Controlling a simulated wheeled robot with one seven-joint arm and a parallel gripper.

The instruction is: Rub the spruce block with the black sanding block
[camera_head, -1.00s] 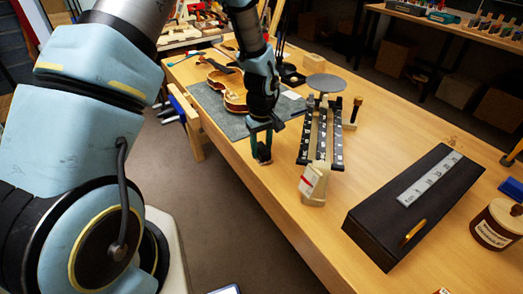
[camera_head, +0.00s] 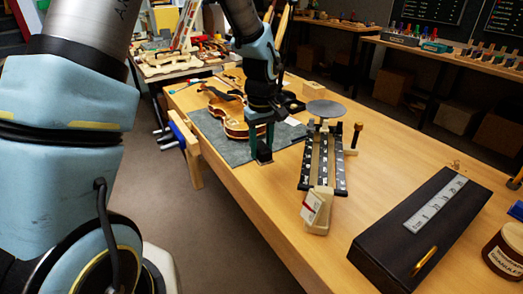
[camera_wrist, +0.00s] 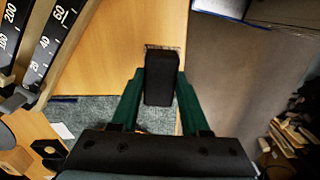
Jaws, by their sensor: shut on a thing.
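My gripper (camera_head: 262,136) points down near the bench's left edge, by the near corner of the grey mat. Its green fingers (camera_wrist: 158,98) are shut on the black sanding block (camera_wrist: 160,77), which also shows in the head view (camera_head: 264,154). A thin greyish strip shows at the sanding block's far end in the wrist view. I cannot tell whether the block touches the surface below. I cannot surely make out the spruce block; anything under the sanding block is hidden.
A violin (camera_head: 237,124) lies on the grey mat (camera_head: 214,133) close behind my gripper. A beam scale (camera_head: 339,184) with a round pan stands right of it. A long black case (camera_head: 380,252) and a labelled jar (camera_head: 504,253) are farther right.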

